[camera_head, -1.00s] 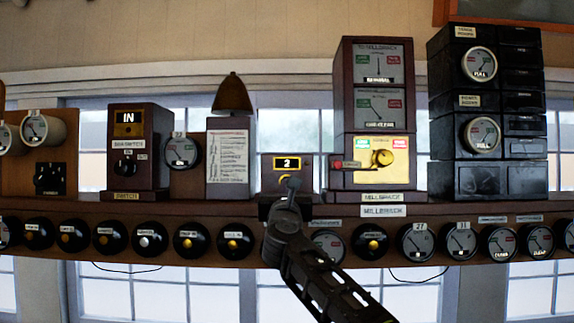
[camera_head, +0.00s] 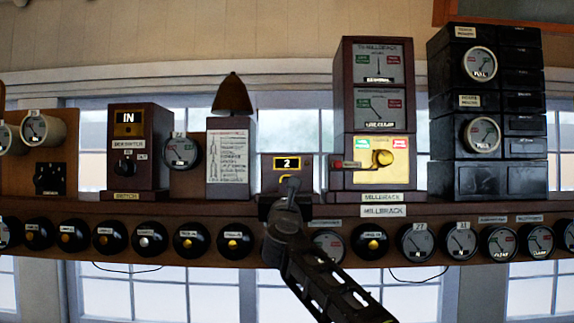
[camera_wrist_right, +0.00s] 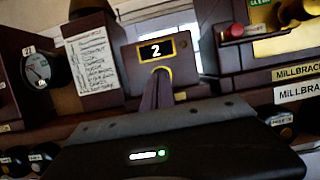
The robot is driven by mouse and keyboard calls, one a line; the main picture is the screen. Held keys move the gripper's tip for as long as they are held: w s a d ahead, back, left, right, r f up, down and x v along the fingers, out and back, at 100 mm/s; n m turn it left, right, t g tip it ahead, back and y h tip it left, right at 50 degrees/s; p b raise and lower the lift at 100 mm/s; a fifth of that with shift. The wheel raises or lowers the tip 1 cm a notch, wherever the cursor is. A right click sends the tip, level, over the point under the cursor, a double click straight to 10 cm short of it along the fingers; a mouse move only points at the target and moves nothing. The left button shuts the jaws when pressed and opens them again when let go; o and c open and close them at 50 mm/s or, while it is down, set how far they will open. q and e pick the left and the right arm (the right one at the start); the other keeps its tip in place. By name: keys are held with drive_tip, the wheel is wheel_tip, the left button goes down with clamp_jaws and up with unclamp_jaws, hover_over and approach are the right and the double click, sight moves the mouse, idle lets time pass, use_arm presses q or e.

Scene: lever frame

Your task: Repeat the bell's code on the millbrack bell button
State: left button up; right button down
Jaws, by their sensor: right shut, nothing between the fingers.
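The bell unit is a dark brown box (camera_head: 264,178) with a small display reading 2 (camera_head: 287,163) and a yellow-ringed button (camera_head: 286,178) below it. In the right wrist view the display (camera_wrist_right: 156,49) and yellow ring (camera_wrist_right: 160,70) stand straight ahead. My right gripper (camera_head: 292,186) is shut and empty, its tips just in front of the button and partly covering it. In the wrist view its fingers (camera_wrist_right: 158,90) point at the ring; I cannot tell whether they touch it. My left gripper is not in view.
The Millbrack instrument cabinet (camera_head: 345,110), with a yellow panel and knob (camera_head: 383,158), stands close right of the bell unit. A white code card (camera_head: 228,172) stands close left. Round dials and plungers (camera_head: 236,241) line the shelf front below. Black drawers (camera_head: 486,182) stand far right.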

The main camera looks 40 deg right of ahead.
drive_tip(key=shift+w+d, duration=0.1)
idle(1.1)
drive_tip(key=shift+r, duration=0.1)
drive_tip(key=shift+b, duration=0.35)
idle(0.8)
